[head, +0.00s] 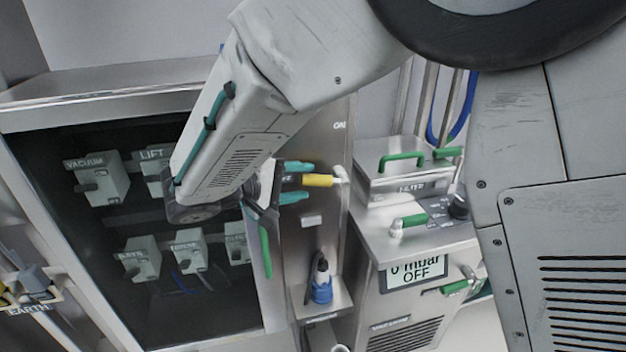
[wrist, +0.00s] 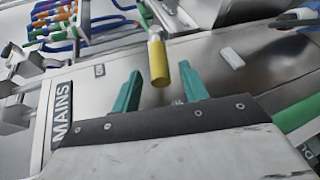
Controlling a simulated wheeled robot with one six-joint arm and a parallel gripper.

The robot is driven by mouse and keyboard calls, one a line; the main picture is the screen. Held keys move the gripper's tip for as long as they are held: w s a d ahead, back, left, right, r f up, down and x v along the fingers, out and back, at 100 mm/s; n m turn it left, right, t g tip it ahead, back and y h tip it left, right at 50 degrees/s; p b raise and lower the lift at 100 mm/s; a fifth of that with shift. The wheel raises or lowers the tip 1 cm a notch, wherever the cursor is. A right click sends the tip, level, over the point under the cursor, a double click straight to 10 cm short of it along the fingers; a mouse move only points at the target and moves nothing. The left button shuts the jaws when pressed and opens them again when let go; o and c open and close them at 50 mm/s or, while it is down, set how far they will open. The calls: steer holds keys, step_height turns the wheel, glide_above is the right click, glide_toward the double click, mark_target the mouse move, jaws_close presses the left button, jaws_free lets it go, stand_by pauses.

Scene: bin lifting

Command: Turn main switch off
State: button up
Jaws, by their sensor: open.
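The main switch has a yellow handle (head: 320,180) on a pale mount, on the metal panel right of the dark cabinet. The handle points roughly sideways in the head view, below an "ON" label (head: 339,126). It also shows in the wrist view (wrist: 159,60), with a "MAINS" label (wrist: 62,114) to the left. My gripper (head: 309,181) is open, its teal fingers on either side of the handle's free end. In the wrist view, my gripper (wrist: 161,72) shows gaps between both fingers and the handle. Whether either finger touches it is unclear.
The dark cabinet holds several grey switch boxes, including one marked "VACUUM" (head: 98,178). A green handle (head: 265,250) is below my gripper. A blue-based tool (head: 322,283) stands on a small shelf. The vacuum unit's display (head: 415,270) reads "0 mbar OFF".

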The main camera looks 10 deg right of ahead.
steer(key=shift+v, duration=1.2)
steer(key=shift+d, duration=0.2)
steer(key=c, duration=0.6)
steer(key=s+d+r+g, duration=0.1)
steer(key=d, duration=0.3)
steer(key=s+d+r+m+g+y, duration=0.1)
steer(key=d+g, duration=0.1)
steer(key=d, duration=0.2)
steer(key=s+d+r+m+g, duration=0.1)
steer(key=d+g, duration=0.1)
steer(key=d, duration=0.2)
steer(key=shift+s+d+r+y, duration=0.25)
steer(key=shift+d+r+y, duration=0.05)
steer(key=shift+d, duration=0.05)
jaws_close()
steer(key=s+d+r+m+g+y, duration=0.1)
steer(key=s+d+m+g+y, duration=0.4)
steer(key=s+d, duration=0.8)
steer(key=s+f+t+y, duration=0.1)
steer(key=s+t+y, duration=0.3)
steer(key=s+y, duration=0.3)
step_height(320, 180, up, 11)
steer(key=m+y, duration=0.2)
steer(key=m, duration=1.5)
glide_above(321, 178)
steer(key=s+d, duration=0.2)
steer(key=d, duration=0.2)
steer(key=x, duration=1.3)
steer(key=shift+a, duration=0.15)
